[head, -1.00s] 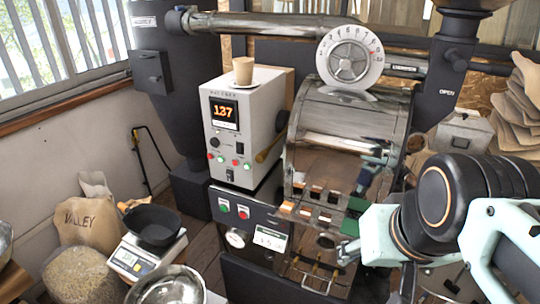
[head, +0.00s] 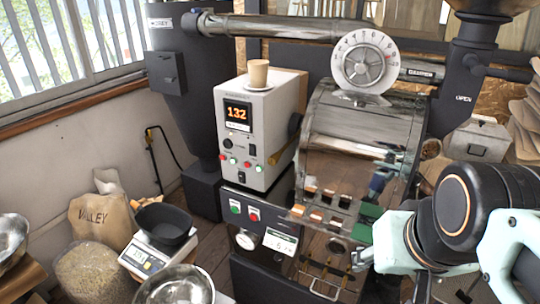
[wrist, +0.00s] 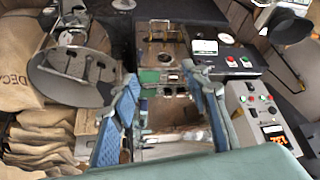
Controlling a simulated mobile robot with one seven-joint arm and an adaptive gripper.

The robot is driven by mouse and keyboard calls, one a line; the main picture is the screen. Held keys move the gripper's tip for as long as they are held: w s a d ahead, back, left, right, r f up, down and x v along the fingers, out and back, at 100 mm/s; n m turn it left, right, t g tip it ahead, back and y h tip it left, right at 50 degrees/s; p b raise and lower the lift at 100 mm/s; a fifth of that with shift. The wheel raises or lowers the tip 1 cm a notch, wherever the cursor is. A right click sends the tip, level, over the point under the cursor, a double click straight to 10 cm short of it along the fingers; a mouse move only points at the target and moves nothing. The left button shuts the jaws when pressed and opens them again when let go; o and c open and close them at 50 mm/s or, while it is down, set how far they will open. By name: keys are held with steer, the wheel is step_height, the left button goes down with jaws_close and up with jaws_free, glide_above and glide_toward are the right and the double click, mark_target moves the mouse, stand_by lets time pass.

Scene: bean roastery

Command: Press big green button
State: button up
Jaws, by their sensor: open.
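The green button (head: 235,207) is on the dark lower front panel of the roaster, left of a red button (head: 253,215). In the wrist view the green button (wrist: 231,62) is at the upper right, beside the red one (wrist: 246,62). My gripper (head: 362,258) is in front of the roaster, to the right of the panel and apart from the buttons. In the wrist view my gripper (wrist: 165,82) has its blue-padded fingers spread, with nothing between them. The arm hides part of the roaster's right side.
A grey control box (head: 250,130) with small lit buttons and a cup (head: 258,73) stands above the panel. A scale (head: 155,252) with a black pan (head: 162,226) and a metal bowl (head: 175,288) are at lower left. Sacks (wrist: 40,140) lie at left in the wrist view.

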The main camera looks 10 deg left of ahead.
jaws_close()
stand_by(1.3)
